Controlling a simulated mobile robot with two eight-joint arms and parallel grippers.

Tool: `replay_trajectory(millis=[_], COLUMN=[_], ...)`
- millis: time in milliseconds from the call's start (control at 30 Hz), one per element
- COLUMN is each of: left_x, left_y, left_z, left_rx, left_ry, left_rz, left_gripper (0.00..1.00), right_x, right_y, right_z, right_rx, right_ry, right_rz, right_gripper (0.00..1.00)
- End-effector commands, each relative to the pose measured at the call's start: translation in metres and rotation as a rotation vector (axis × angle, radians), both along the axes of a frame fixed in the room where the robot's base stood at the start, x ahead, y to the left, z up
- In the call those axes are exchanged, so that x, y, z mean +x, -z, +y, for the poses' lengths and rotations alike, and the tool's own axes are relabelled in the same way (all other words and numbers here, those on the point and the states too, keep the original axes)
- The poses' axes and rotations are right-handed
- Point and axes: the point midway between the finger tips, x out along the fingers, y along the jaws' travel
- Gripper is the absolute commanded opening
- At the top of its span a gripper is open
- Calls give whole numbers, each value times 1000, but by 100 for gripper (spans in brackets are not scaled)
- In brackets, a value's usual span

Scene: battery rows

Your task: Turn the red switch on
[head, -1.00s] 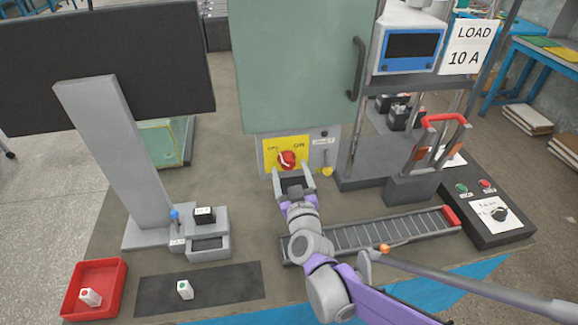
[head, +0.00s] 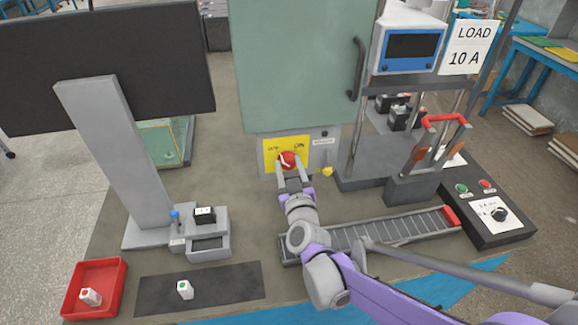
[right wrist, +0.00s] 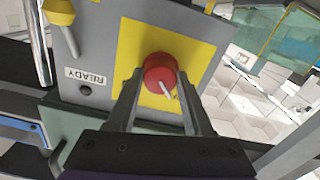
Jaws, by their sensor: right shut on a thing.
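The red switch (head: 287,159) is a round red knob with a white pointer line on a yellow plate (head: 303,147), on the grey front panel below the green cabinet door. My right gripper (head: 290,165) is at the knob, its fingers on either side and shut on it. In the right wrist view the red knob (right wrist: 159,73) sits between the tips of the two fingers (right wrist: 160,90), and its white line slants. The exact pointer setting against the plate's labels is hard to read. My left gripper is not in view.
A yellow knob (head: 327,171) sits right of the plate. A roller track (head: 390,231) lies in front. A control box with buttons (head: 487,212) is at the right. A red tray (head: 122,270) and a black mat (head: 235,283) lie at front left.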

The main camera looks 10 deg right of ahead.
Motion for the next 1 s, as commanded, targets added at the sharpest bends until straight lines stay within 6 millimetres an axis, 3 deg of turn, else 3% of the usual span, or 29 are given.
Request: replay_trajectory(millis=[467, 1000], left_x=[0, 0], left_y=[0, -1], left_z=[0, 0], left_rx=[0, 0], left_ry=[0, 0], left_rz=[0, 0], left_gripper=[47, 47], right_x=[0, 0], right_y=[0, 0], right_z=[0, -1], right_rx=[126, 612], right_ry=[0, 0], right_rz=[0, -2], right_gripper=[0, 0])
